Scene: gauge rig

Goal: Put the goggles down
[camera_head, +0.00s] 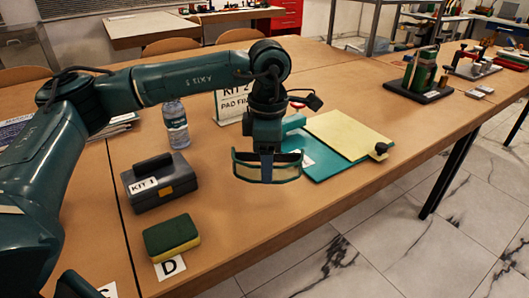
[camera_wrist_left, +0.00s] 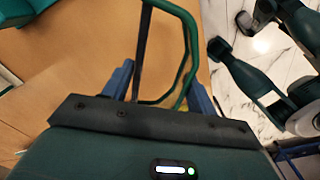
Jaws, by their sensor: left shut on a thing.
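The goggles (camera_head: 267,168), with a clear lens and a dark green frame, hang in my left gripper (camera_head: 266,150) above the wooden table (camera_head: 232,225). My left gripper is shut on them. In the left wrist view, the green frame of the goggles (camera_wrist_left: 187,45) shows between the blue fingers of my left gripper (camera_wrist_left: 160,90). In the head view the goggles appear apart from the table, near its front edge; the exact height is hard to judge. My right gripper cannot be made out.
A grey KIT 1 case (camera_head: 160,184) and a green-yellow sponge (camera_head: 171,238) by a D card (camera_head: 171,268) stand left. A bottle (camera_head: 176,124) and a KIT 2 sign (camera_head: 228,106) are behind. A teal folder (camera_head: 325,168) with a yellow pad (camera_head: 349,135) lies right. Bare table lies in front.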

